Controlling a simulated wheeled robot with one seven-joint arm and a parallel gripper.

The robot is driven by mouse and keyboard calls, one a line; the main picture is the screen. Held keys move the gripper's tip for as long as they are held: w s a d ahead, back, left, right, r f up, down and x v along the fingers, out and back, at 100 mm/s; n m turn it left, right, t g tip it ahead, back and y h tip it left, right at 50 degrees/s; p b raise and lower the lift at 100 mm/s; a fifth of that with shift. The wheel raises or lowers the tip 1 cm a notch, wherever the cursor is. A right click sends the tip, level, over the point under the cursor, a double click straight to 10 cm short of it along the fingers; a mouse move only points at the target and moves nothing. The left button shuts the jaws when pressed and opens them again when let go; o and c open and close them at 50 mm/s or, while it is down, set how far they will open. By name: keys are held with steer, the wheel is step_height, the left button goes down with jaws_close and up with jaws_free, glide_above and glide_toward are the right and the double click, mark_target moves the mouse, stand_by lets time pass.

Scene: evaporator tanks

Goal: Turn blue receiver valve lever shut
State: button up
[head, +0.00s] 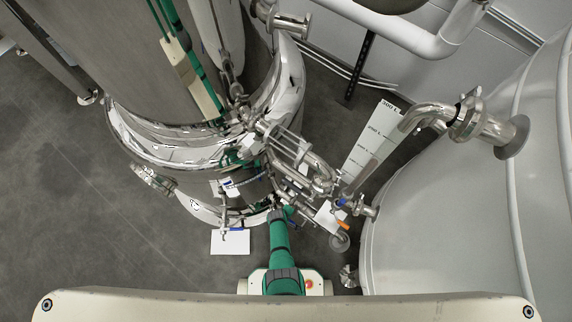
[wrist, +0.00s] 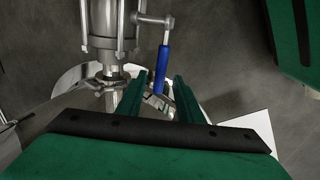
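The blue valve lever (wrist: 161,66) shows in the wrist view, hanging down from a metal valve (wrist: 152,20) at its upper end. My gripper (wrist: 158,86) has two green fingers standing apart. The lower end of the lever lies between the fingertips in the picture, with visible gaps on both sides. I cannot tell how deep the lever sits between them, and I see no contact. In the head view my green arm reaches toward the steel tank pipework, and the gripper itself cannot be made out. Several small blue parts show there, and I cannot tell which is this lever.
A clear cylinder with metal rods (wrist: 102,22) stands left of the lever. A white plate (wrist: 246,132) lies to the right. In the head view, a polished tank (head: 190,150) stands left of my arm, a large pale tank (head: 450,230) right. Grey floor (head: 90,230) is open at left.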

steer(key=shift+w+d+f, duration=0.1)
steer(key=shift+w+f, duration=0.05)
steer(key=shift+f, duration=0.7)
jaws_close()
